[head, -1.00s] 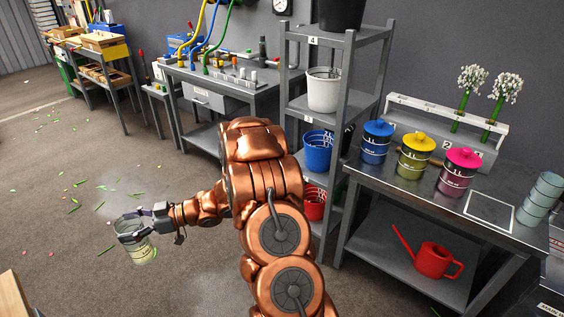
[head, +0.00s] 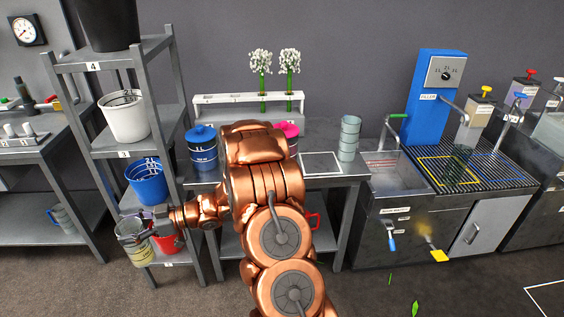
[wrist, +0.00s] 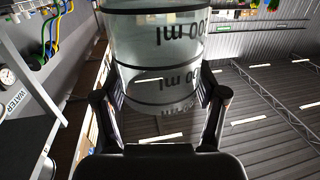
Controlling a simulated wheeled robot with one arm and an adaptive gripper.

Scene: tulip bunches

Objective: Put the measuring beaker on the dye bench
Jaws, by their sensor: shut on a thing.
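My gripper (head: 146,230) is shut on the measuring beaker (head: 134,246), a clear, marked vessel, at the lower left of the head view. In the wrist view the beaker (wrist: 160,50) fills the top middle, with dark "ml" markings, between both fingers. The dye bench (head: 343,182) stands beyond my arm, to the right of the beaker. A blue dye can (head: 202,150) and a pink one (head: 288,134) show on it. My arm hides the bench's middle. A white outlined rectangle (head: 321,163) on the top is empty.
A shelf rack (head: 165,110) with buckets stands just behind the beaker. A stack of grey-green cups (head: 349,138) stands beside the outlined rectangle. White flowers (head: 262,66) stand in a rack at the bench's back. A sink unit (head: 400,175) adjoins on the right.

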